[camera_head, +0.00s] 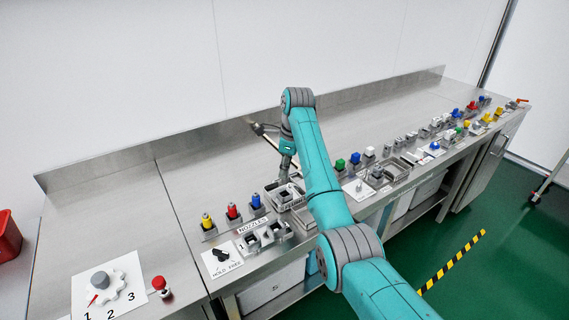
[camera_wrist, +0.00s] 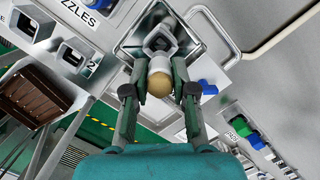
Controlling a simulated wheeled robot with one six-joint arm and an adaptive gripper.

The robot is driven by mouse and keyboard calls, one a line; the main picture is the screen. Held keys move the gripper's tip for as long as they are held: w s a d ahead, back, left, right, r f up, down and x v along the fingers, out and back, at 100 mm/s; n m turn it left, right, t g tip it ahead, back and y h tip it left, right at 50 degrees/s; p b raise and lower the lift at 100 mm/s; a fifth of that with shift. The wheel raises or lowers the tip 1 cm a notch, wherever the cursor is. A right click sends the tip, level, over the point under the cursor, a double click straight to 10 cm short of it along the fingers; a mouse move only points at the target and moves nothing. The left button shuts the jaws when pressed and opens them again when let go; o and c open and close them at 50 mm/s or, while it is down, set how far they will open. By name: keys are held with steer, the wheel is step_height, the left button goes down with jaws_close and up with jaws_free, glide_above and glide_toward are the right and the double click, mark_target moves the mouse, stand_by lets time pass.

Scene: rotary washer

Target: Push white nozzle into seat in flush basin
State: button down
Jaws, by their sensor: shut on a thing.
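The white nozzle (camera_wrist: 160,65) is between my gripper's fingertips (camera_wrist: 157,88) in the wrist view. It has a white front part and a rounded tan end toward the camera. My gripper is shut on it. The grey square seat (camera_wrist: 161,36) stands in the metal flush basin (camera_wrist: 131,48), just beyond the nozzle. I cannot tell whether the nozzle touches the seat or is partly in it. In the head view my gripper (camera_head: 284,181) points down at the basin (camera_head: 300,203); the nozzle cannot be made out there.
Yellow (camera_head: 207,221), red (camera_head: 232,211) and blue (camera_head: 256,201) nozzles stand left of the basin, behind the numbered holders (camera_head: 252,243). A black knob (camera_head: 221,255) is at the front left. Several small fixtures crowd the bench's right side.

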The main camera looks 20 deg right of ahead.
mark_target(285, 183)
steer(key=shift+f, duration=2.55)
steer(key=shift+f, duration=0.55)
steer(key=c, duration=0.9)
jaws_free()
steer(key=shift+o, duration=0.2)
